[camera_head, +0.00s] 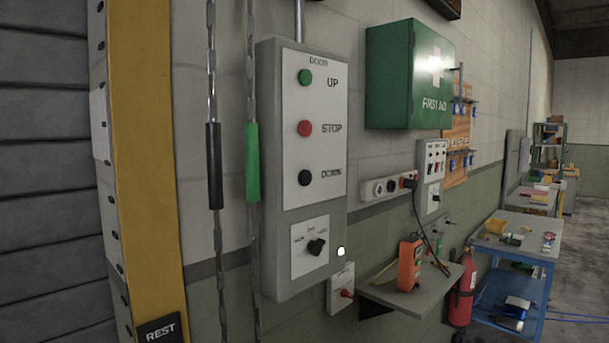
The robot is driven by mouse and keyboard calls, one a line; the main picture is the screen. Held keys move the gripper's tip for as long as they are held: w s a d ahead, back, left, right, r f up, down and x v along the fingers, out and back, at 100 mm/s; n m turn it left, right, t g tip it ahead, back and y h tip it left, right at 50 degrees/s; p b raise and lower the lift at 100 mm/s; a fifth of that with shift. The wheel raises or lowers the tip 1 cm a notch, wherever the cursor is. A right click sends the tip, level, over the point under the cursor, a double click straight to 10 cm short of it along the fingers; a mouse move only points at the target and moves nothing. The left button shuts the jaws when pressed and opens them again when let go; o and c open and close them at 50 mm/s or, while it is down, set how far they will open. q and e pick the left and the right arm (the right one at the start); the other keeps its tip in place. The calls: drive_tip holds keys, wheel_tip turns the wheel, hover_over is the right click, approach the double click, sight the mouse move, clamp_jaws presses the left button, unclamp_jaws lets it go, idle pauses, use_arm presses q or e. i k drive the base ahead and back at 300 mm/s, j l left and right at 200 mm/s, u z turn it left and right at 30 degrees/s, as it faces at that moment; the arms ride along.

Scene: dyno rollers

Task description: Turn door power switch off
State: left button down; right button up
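A grey door control box (305,225) hangs on the wall in the middle of the view. It is labelled DOOR and has a green UP button (305,77), a red STOP button (305,128) and a black DOWN button (305,178). Below them, a black rotary knob (316,246) sits on a white plate with small lettering; its handle is tilted, and I cannot read its setting. Neither gripper is in view.
Two hanging chains with a black sleeve (214,165) and a green sleeve (252,162) run left of the box. A yellow post (146,170) stands further left. A shelf (412,291) with an orange device (410,265) juts out at the right, beside a red extinguisher (462,292).

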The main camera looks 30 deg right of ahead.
sight(315, 246)
drive_tip(key=z, duration=0.9)
